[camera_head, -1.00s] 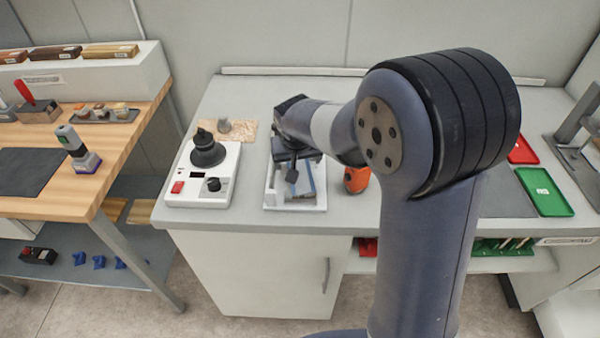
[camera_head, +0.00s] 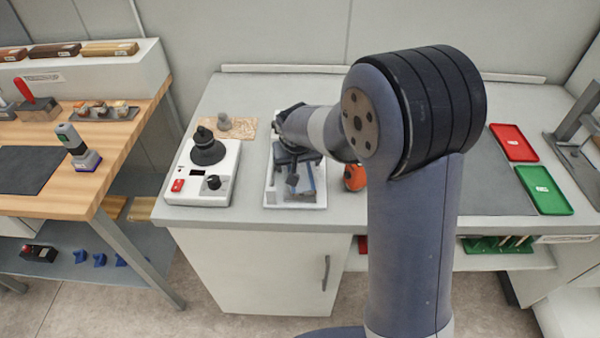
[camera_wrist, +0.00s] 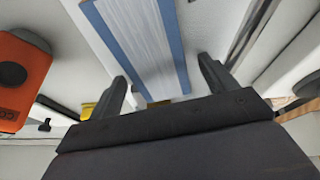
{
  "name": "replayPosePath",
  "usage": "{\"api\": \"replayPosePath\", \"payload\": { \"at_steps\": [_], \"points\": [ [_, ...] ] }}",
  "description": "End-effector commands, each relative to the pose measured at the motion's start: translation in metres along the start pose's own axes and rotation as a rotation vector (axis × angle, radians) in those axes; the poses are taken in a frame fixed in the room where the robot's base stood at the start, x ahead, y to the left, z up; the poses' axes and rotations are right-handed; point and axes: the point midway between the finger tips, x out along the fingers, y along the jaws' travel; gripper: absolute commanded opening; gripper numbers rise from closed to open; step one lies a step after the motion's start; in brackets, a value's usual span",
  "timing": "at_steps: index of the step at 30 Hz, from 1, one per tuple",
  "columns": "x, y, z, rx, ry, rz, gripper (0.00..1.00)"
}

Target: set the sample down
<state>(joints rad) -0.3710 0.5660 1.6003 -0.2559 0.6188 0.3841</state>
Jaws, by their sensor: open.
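The sample appears to be a flat panel (camera_wrist: 142,38) with blue long edges and a pale, streaked face. In the head view the panel (camera_head: 307,186) lies in a white tray (camera_head: 295,206) on the grey bench, partly hidden by my wrist. My gripper (camera_wrist: 165,84) is open, with one finger on each side of the panel's near end. Gaps show between the fingers and the panel, so it is not gripped. In the head view my gripper (camera_head: 292,172) is over the tray, its fingertips largely hidden.
A white device with a black knob (camera_head: 207,152) stands left of the tray. An orange object (camera_head: 355,178) stands close to its right, also in the wrist view (camera_wrist: 22,78). Red (camera_head: 514,143) and green (camera_head: 543,190) trays lie at the right. A dark mat (camera_head: 490,195) is clear.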

Motion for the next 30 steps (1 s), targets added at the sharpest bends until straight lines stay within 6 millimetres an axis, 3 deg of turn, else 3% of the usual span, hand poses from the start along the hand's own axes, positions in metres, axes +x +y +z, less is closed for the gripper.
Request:
{"api": "replayPosePath", "payload": {
  "at_steps": [13,30],
  "points": [
    [0.0016,-0.0002,0.0006,0.000,0.000,0.000,0.80],
    [0.0017,-0.0002,0.0007,0.000,0.000,0.000,0.34]
  ]
}}
